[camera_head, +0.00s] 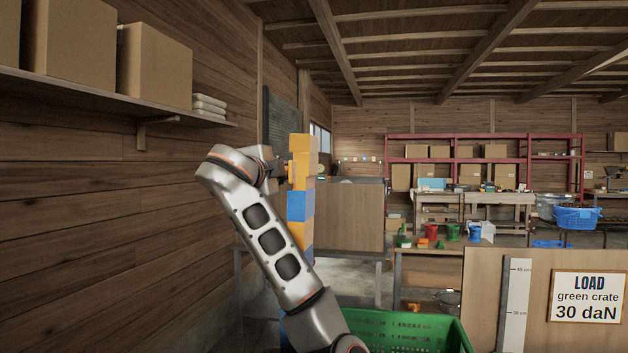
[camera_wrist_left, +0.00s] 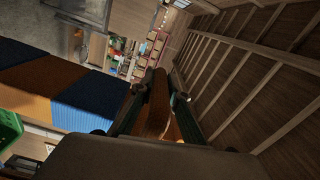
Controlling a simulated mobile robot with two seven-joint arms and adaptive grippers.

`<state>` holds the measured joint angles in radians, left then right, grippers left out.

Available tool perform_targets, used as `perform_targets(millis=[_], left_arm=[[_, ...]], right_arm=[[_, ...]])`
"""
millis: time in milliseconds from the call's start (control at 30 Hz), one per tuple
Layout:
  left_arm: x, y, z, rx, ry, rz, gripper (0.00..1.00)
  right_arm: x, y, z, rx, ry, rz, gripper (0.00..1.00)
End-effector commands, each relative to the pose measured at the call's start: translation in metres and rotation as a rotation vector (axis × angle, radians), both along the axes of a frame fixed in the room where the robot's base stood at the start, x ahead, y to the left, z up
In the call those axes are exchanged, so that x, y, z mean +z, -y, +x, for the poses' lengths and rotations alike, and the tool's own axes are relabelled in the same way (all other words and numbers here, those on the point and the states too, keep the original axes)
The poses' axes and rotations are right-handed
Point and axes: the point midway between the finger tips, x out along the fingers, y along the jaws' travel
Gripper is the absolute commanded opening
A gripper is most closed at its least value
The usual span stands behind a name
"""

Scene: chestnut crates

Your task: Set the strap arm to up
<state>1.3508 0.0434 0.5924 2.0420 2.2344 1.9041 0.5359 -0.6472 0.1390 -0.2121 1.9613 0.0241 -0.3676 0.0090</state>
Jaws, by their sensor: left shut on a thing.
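My left gripper (camera_head: 287,171) is raised beside a tall column of orange and blue blocks (camera_head: 300,206), at its upper part. In the left wrist view my left gripper (camera_wrist_left: 155,108) is shut on an orange-brown piece (camera_wrist_left: 154,117) between its two fingers. The blue and orange column (camera_wrist_left: 50,85) also shows at the left of that view, beside the gripper. I cannot make out a separate strap arm, nor whether the held piece is part of it. My right gripper is not in view.
A green crate (camera_head: 460,336) stands low in front. A board with a height scale (camera_head: 515,305) and a load sign (camera_head: 589,297) is at the right. A wooden wall with a shelf (camera_head: 70,86) of boxes runs along the left. Workbenches (camera_head: 480,198) stand behind.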

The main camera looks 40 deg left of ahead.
Motion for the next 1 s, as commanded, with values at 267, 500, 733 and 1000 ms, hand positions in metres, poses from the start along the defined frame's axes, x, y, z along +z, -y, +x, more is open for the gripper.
perform_targets(millis=[267, 500, 733, 1000], left_arm=[[-0.008, -0.036, -0.022, 0.005, 0.062, -0.097, 0.00], [-0.011, -0.045, -0.028, 0.004, 0.079, -0.126, 0.00], [-0.011, -0.046, -0.028, 0.004, 0.080, -0.128, 0.00], [-0.011, -0.045, -0.028, 0.003, 0.079, -0.128, 0.32]], right_arm=[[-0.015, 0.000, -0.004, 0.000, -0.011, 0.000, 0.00], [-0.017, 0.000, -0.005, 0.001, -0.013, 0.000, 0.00], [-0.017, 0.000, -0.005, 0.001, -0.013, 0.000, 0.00], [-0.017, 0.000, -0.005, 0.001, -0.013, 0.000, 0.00]])
